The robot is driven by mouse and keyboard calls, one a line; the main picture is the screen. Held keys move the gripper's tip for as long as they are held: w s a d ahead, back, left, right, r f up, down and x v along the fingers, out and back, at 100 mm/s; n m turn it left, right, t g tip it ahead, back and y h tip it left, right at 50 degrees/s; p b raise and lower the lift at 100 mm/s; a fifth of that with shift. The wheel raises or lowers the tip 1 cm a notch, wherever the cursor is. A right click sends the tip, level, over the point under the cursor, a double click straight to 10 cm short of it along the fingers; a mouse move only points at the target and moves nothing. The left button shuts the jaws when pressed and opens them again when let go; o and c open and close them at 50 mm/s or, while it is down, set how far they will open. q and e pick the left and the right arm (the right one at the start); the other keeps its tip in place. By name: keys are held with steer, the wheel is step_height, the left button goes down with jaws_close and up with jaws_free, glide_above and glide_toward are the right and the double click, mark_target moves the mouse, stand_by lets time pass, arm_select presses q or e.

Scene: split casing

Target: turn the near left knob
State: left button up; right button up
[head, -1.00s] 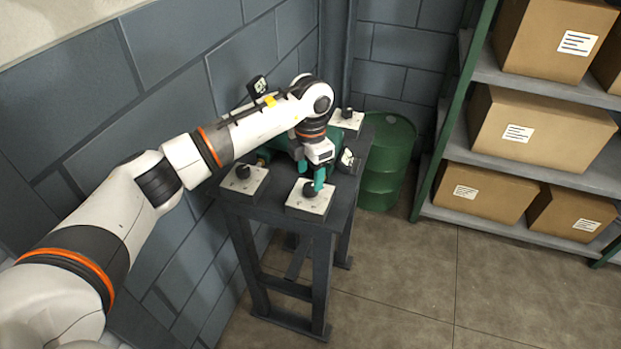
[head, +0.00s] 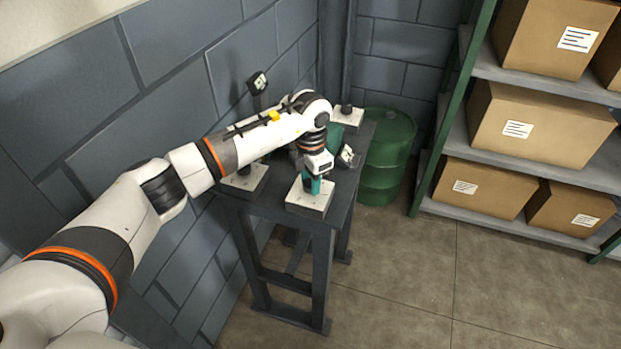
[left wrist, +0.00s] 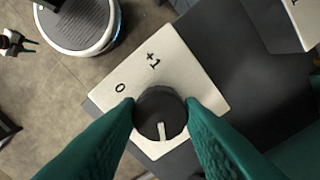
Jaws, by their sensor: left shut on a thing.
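A black round knob (left wrist: 158,106) sits on a pale square plate (left wrist: 183,72) marked 0 and +1. Its white pointer line points to the bottom of the left wrist view, away from both marks. My left gripper (head: 312,186) is shut on this knob, one green finger on each side. In the head view the plate (head: 309,208) is at the table's front right, and the fingers mostly hide the knob. Another plate (head: 250,186) with a black knob stands to its left, partly behind my arm. A further black knob (head: 346,109) is at the back.
The plates stand on a dark table (head: 337,200) beside a grey block wall (head: 165,50). A tilted small box (head: 348,157) and a green drum (head: 388,150) are to the right. Shelves with cartons (head: 485,190) stand farther right, with open floor in front.

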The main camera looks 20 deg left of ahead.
arm_select(q)
steer(key=shift+f+m+b, duration=0.15)
steer(key=shift+m+b, duration=0.75)
steer(key=shift+b, duration=0.25)
steer(key=m+b, duration=0.3)
steer(key=shift+m, duration=0.3)
steer(key=m+b, duration=0.2)
steer(key=m, duration=0.1)
steer(key=shift+b, duration=0.3)
steer(key=shift+r+m+b, duration=0.2)
steer(key=shift+m+b, duration=0.55)
steer(key=shift+m, duration=0.85)
steer(key=o, duration=1)
